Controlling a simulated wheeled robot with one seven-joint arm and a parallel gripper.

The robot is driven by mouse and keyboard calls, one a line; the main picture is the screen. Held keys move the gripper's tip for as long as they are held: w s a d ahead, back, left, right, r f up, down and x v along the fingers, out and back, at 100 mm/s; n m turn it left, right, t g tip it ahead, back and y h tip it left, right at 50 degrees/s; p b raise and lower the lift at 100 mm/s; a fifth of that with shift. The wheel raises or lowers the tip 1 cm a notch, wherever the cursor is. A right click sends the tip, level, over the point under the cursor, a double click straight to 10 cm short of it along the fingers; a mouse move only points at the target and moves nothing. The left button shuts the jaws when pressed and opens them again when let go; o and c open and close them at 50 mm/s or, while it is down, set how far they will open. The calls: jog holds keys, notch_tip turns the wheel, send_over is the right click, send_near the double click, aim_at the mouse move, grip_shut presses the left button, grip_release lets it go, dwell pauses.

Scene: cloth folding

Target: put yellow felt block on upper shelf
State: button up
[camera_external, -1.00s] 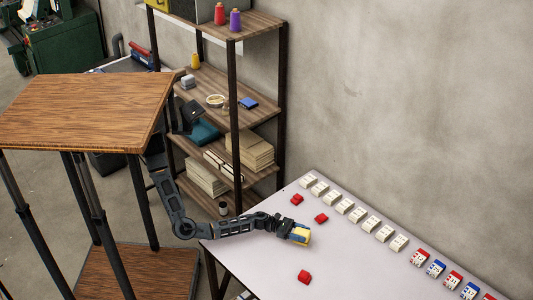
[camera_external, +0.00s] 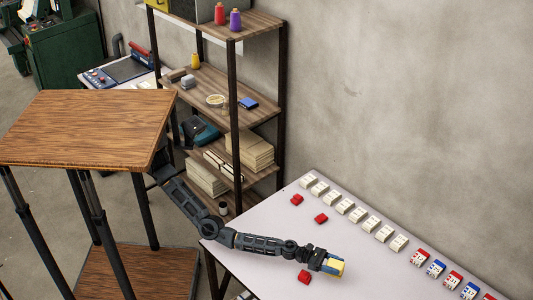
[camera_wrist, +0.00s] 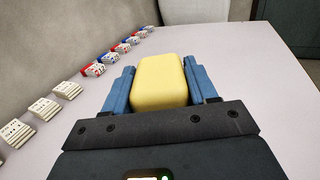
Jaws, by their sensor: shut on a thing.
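The yellow felt block (camera_external: 335,268) is a small rounded block held at the end of my arm, over the front part of the pale table. In the wrist view the yellow block (camera_wrist: 159,83) sits between the two blue fingers of my gripper (camera_wrist: 160,88), which is shut on it. My gripper (camera_external: 329,265) hangs near a red block in the external view. The shelf unit stands behind the table, and its upper shelf (camera_external: 262,22) holds a red spool and a purple spool. I cannot tell the exact gap between the yellow block and the table.
A row of white blocks (camera_external: 358,215) and coloured packs (camera_external: 436,268) lines the wall side. A middle shelf (camera_external: 235,113) holds tape and a blue item. A wooden-topped stand (camera_external: 85,120) is at left.

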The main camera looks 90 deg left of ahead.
jog(key=w+a+f+b, duration=0.5)
jog(key=w+b, duration=0.1)
jog(key=b, duration=0.2)
jog(key=shift+a+f, duration=0.3)
jog(key=shift+a, duration=0.05)
jog(key=shift+w+a+f+b, duration=0.1)
jog(key=shift+w+a+b, duration=0.3)
jog(key=shift+b, duration=0.35)
notch_tip(320, 180, down, 4)
jog(key=b, duration=0.3)
jog(key=shift+b, duration=0.3)
jog(key=shift+f, duration=0.15)
jog(key=o, duration=1.1)
jog(key=shift+c, duration=0.2)
